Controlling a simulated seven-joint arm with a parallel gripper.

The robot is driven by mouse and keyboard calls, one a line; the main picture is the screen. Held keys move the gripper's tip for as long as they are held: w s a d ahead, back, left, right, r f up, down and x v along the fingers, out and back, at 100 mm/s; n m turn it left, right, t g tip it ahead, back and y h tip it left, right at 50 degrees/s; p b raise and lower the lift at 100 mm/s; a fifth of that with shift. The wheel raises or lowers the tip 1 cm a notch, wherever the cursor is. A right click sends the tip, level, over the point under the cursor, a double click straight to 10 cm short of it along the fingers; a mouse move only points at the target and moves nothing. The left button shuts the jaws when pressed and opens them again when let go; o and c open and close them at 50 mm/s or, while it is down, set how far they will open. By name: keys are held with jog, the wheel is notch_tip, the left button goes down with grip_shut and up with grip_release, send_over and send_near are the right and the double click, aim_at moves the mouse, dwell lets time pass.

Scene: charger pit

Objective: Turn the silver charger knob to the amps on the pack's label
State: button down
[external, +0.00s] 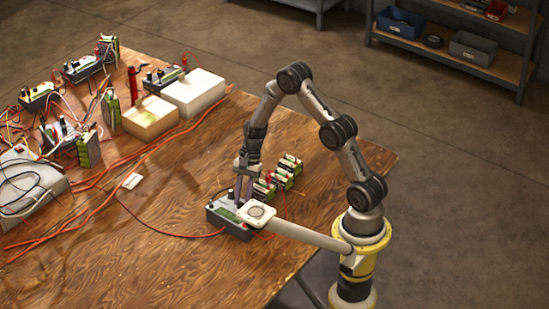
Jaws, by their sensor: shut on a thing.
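The charger (214,216) is a small dark grey box with a green patch, near the front of the wooden table. My gripper (238,199) points down onto the top of this box. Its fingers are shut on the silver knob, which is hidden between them. The knob's setting and the dial marks cannot be read. Several green and black battery packs (290,163) stand just behind and right of the charger, one with a red part. Their labels are too small to read, and I cannot tell which pack is the task's own.
Red cables (165,231) run across the table. More chargers, packs and pale blocks (194,92) crowd the far left. The wood between (190,170) is mostly clear.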

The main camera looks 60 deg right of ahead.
jog(key=c, duration=0.7)
grip_release()
jog(key=v, duration=1.4)
